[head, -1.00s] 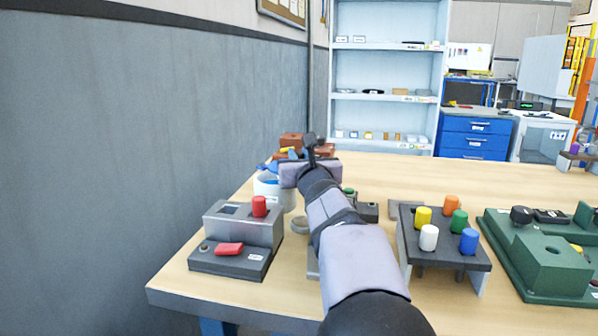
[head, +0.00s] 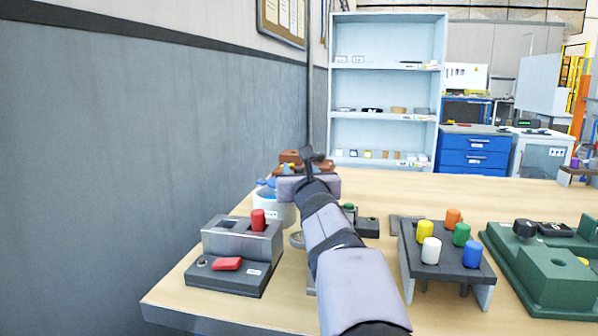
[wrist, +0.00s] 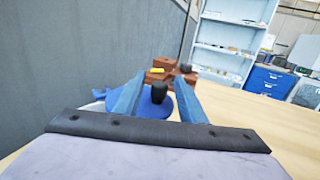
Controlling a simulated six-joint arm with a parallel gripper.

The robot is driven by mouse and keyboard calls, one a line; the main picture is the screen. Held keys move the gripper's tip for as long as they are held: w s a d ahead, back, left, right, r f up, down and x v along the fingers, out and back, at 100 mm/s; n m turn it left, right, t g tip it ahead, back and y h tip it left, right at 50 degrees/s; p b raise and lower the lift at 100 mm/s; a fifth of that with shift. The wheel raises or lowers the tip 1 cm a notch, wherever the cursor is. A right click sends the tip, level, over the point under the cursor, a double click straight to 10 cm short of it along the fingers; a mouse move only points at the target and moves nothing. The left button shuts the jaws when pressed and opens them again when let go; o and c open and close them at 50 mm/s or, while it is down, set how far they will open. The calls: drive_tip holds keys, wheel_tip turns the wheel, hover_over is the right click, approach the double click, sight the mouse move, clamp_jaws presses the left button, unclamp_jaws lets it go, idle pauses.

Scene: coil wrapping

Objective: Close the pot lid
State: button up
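The white pot (head: 275,208) stands at the far left of the table, partly hidden behind my gripper. Some blue shows at its top in the head view. In the wrist view, a blue lid-like surface (wrist: 150,108) with an upright black knob (wrist: 159,91) lies under my gripper (wrist: 159,77). My two blue fingers are apart, one on each side of the knob, with a gap on both sides. I cannot tell whether the lid sits fully on the pot.
Reddish-brown blocks (wrist: 163,72) stand just beyond the fingers. A grey box with a red peg (head: 258,220) is nearer on the left. A black stand with coloured pegs (head: 445,258) and a green fixture (head: 550,270) are to the right. The grey wall (head: 150,130) is close on the left.

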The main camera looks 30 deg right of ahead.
sight(298, 168)
drive_tip(key=shift+r, duration=0.1)
wheel_tip(298, 168, up, 10)
drive_tip(key=p, duration=0.8)
drive_tip(key=shift+w+p, duration=0.1)
drive_tip(key=shift+p, duration=0.3)
